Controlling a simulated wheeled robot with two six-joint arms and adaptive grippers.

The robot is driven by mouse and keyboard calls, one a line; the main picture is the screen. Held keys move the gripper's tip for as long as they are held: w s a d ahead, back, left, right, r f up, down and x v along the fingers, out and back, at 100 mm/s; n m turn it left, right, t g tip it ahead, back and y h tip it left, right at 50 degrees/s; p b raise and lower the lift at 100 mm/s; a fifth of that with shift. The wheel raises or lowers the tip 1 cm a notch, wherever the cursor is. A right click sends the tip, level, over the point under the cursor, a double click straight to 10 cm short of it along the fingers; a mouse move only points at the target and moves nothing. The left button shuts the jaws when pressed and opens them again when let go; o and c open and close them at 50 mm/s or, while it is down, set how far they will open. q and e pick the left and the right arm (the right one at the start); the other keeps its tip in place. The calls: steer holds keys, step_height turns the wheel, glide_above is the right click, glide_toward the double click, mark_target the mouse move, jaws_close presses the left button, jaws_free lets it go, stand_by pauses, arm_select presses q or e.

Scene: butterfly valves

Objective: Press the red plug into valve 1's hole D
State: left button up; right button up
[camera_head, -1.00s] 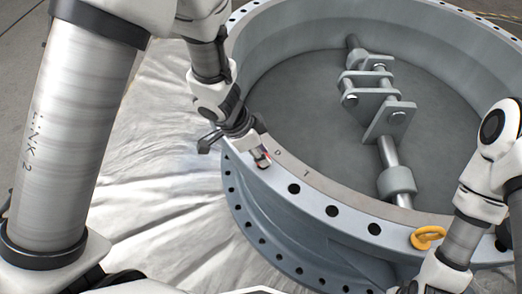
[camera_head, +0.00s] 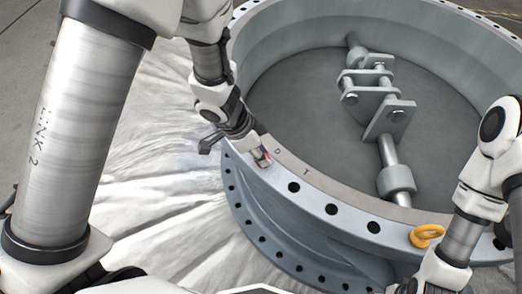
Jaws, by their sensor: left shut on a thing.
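The large grey valve (camera_head: 345,232) fills the right of the view, with a row of dark bolt holes along its top flange. The letter D is marked on the flange beside my left gripper. My left gripper (camera_head: 262,158) points down at the flange there and is shut on the red plug (camera_head: 267,155), of which only a little red shows between the fingers. The hole under it is hidden, and I cannot tell how deep the plug sits. My right arm comes in at the lower right; its gripper is out of view.
Open holes (camera_head: 294,187) lie along the rim to the right of the left gripper. Inside the ring are the disc (camera_head: 300,110) and its shaft with brackets (camera_head: 388,110). A crumpled pale sheet (camera_head: 165,190) lies around the valve.

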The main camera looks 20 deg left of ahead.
stand_by(0.4)
arm_select(q)
steer(key=shift+f+b, duration=0.3)
steer(key=shift+f, duration=0.15)
steer(key=o, duration=1.4)
steer(key=shift+c, duration=0.2)
step_height(320, 180, up, 6)
steer(key=p, duration=0.7)
